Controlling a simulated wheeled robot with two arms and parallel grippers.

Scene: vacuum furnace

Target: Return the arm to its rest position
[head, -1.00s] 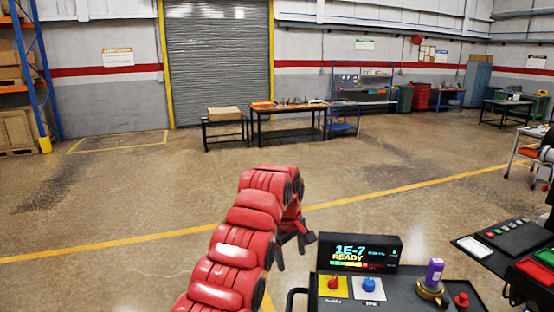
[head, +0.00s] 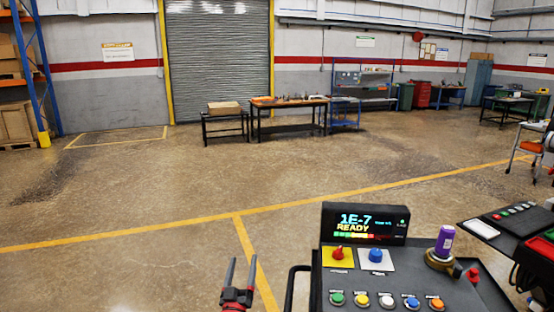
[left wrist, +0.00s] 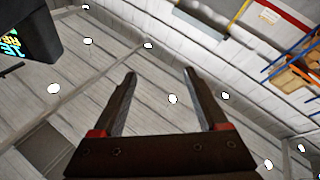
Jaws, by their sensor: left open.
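My left gripper (head: 241,275) shows at the bottom of the head view, left of the control panel, with its two dark fingers pointing up and apart. It is open and empty. In the left wrist view the gripper (left wrist: 158,92) has nothing between its fingers, and the ceiling and walls show behind it. The rest of my left arm is below the head view's edge. My right gripper is not in view.
A control panel (head: 400,283) with knobs, buttons and a purple-topped item (head: 444,241) stands at the lower right. Its display (head: 364,223) reads READY. A dark handle (head: 291,290) juts from its left side. A second console (head: 510,232) is at far right. The floor ahead is clear.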

